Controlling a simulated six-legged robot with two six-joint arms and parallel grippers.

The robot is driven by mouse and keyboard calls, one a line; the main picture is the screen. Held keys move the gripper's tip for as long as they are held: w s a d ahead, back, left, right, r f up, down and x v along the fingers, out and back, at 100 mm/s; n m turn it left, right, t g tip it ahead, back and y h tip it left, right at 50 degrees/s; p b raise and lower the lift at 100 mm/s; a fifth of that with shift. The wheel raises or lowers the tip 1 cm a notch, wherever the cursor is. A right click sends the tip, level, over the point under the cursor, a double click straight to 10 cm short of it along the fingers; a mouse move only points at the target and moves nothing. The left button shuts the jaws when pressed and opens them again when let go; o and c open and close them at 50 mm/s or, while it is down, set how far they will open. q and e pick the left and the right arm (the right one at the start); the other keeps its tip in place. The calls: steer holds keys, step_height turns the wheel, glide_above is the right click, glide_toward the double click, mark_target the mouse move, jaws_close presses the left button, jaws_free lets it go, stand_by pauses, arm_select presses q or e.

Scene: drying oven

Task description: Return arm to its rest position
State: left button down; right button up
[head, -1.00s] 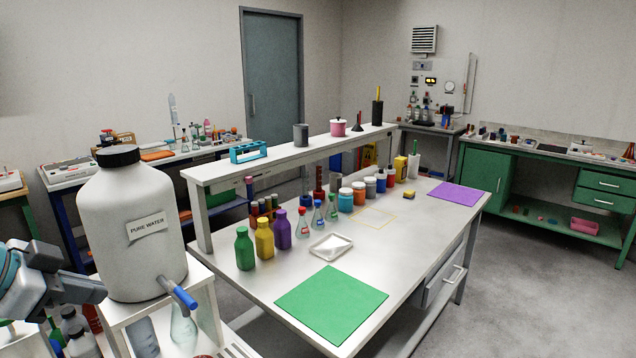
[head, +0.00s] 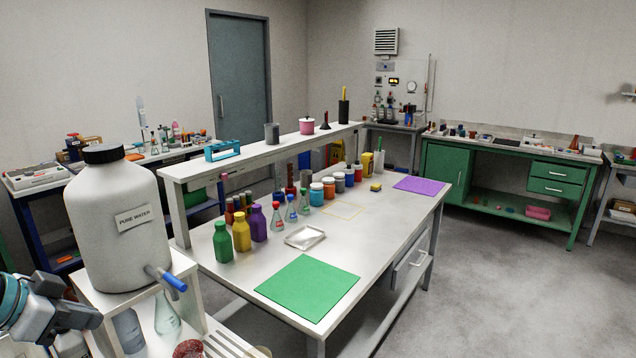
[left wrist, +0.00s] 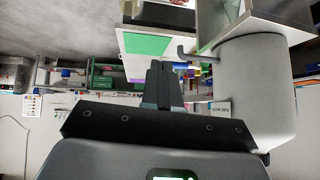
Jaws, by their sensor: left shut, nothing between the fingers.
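My left gripper (head: 92,317) shows at the lower left edge of the head view, in front of the white stand with the pure water tank (head: 112,220). Its dark fingers are shut together with nothing between them. The fingers (left wrist: 163,84) also show closed in the middle of the left wrist view, with the tank (left wrist: 252,90) to their right. Most of the left arm is out of the picture. My right gripper is in neither view.
A white table (head: 375,235) with a green mat (head: 308,287), a purple mat (head: 419,185), bottles and flasks stands in the middle. A raised shelf (head: 255,158) runs along its back. A green bench (head: 500,185) is at the far right. Grey floor (head: 500,290) is clear at the right.

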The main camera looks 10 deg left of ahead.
arm_select(q)
steer(key=w+d+f+n+g, duration=0.1)
steer(key=d+f, duration=0.3)
steer(key=f, duration=0.6)
steer(key=w+d+f+n+g, duration=0.1)
steer(key=d+f, duration=0.3)
steer(key=f, duration=0.6)
steer(key=w+d+f+n+g, duration=0.1)
steer(key=d+f, duration=0.4)
steer(key=f, duration=0.6)
steer(key=shift+w+n+g+h, duration=0.3)
steer(key=shift+w+n+g, duration=0.05)
steer(key=shift+n+g, duration=0.4)
steer(key=s+d+f+n+g, duration=0.2)
steer(key=s+d+f+g, duration=0.1)
steer(key=s+d+f, duration=1.3)
steer(key=shift+s+d+f+n+h, duration=0.25)
steer(key=shift+s+n+h, duration=0.15)
steer(key=shift+s, duration=0.4)
